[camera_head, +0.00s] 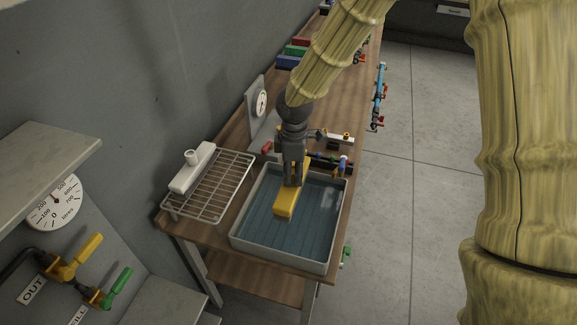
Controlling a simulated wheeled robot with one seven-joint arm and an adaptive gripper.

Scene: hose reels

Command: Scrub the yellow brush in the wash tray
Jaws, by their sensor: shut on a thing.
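The yellow brush (286,202) is a block held over the blue-grey bottom of the wash tray (241,243). My gripper (293,182) reaches down from above and is shut on the brush. The brush lies within the tray's rim, left of its middle, pointing toward the near side. I cannot tell whether its underside touches the tray bottom. The gripper hides the far part of the brush.
A wire rack (215,187) with a white block (193,168) stands left of the tray on the wooden bench (323,101). A dial (260,103) stands behind. Valves with yellow and green handles (82,255) are at lower left. Open floor (420,150) lies right.

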